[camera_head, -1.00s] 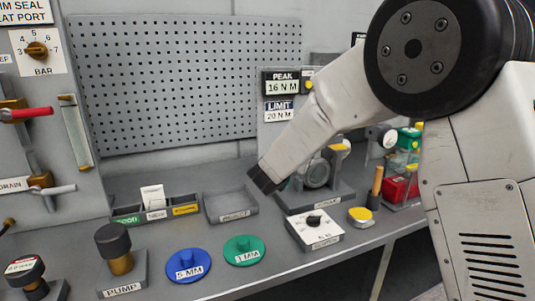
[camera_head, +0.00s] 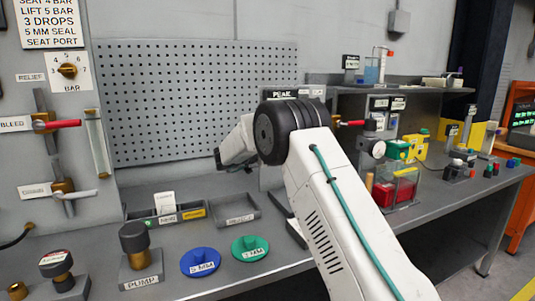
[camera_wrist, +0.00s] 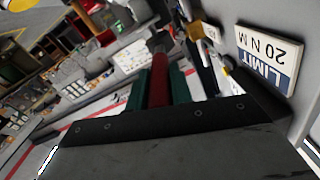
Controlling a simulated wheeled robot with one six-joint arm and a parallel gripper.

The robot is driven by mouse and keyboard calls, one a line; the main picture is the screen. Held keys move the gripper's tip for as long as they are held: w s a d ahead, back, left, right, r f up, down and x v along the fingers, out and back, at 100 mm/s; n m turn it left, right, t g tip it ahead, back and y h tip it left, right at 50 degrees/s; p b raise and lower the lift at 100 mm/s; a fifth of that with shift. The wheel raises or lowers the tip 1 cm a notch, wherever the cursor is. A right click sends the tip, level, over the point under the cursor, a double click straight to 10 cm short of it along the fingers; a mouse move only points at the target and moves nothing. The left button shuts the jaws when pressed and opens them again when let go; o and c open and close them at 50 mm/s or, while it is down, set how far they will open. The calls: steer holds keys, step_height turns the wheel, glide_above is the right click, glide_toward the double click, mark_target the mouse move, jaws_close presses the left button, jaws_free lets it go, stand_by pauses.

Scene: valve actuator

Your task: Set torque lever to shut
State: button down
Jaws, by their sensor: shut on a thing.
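In the wrist view my gripper (camera_wrist: 158,92) has its two teal fingers on either side of a red lever handle (camera_wrist: 158,72), shut on it. The handle lies between the fingers, pointing away from the palm. The "LIMIT 20 N M" sign (camera_wrist: 268,52) is close on the right, so this looks like the torque lever. In the head view a red handle (camera_head: 350,123) shows just right of my arm's black joint. The lever's shut mark cannot be seen.
The "PEAK" sign (camera_head: 283,95) is partly covered by my arm. Blue (camera_head: 200,262) and green (camera_head: 250,248) discs lie at the front. A grey tray (camera_head: 237,210) sits behind them.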

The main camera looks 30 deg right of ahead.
steer(key=shift+w+d+r, duration=0.1)
stand_by(0.3)
steer(key=c, duration=1.5)
jaws_free()
steer(key=shift+o, duration=1.3)
steer(key=shift+d, duration=0.15)
steer(key=shift+a, duration=0.2)
steer(key=a, duration=0.7)
steer(key=shift+a, duration=0.35)
steer(key=shift+w, duration=0.1)
